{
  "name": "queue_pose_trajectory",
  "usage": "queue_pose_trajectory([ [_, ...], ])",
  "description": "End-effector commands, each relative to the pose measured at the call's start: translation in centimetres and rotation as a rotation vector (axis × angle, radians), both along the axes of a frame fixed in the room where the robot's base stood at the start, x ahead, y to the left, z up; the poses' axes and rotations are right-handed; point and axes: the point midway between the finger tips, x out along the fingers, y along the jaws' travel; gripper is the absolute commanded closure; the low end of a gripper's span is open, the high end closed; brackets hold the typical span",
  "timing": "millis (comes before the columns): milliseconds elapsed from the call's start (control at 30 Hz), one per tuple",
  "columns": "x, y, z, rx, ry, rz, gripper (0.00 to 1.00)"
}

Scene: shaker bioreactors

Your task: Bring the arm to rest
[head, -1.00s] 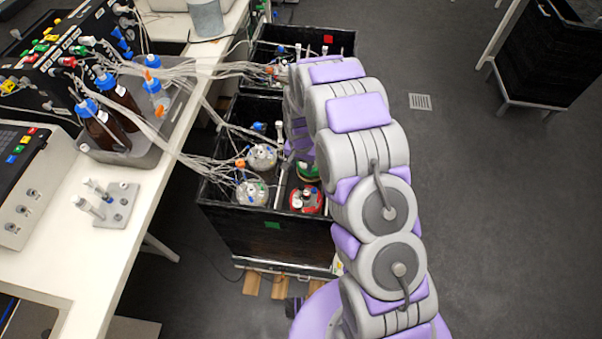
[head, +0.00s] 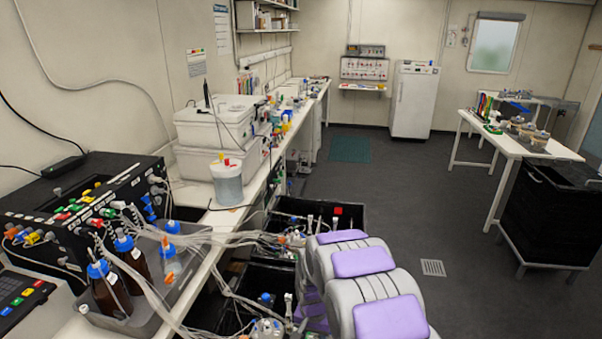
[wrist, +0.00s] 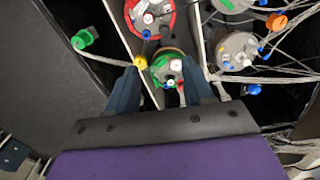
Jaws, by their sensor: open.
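My gripper (wrist: 160,70) shows in the wrist view with its two blue-grey fingers spread apart. Between and beyond them is a vessel with a grey lid and a green ring (wrist: 168,67); I cannot tell how far below the fingertips it is. A red-ringed vessel (wrist: 150,14) is farther up in the wrist view. Another grey-lidded vessel (wrist: 237,50) with tubes is to the right. In the head view my purple and grey arm arches over the black bins, and the gripper is hidden behind it.
A white bench (head: 222,238) with brown bottles (head: 108,290) and a black control box (head: 80,210) runs along the left. Tubes (head: 235,245) cross from it to the black bins (head: 335,218). A black cart (head: 548,215) stands right. The floor between is open.

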Motion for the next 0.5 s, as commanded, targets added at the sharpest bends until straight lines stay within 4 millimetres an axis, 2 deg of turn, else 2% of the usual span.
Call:
queue_pose_trajectory([
  [200,-3.6,-2.3,6.3,-0.001,0.016,0.045,0.48],
  [500,-10.5,-5.2,13.4,0.0,0.049,0.12,0.48],
])
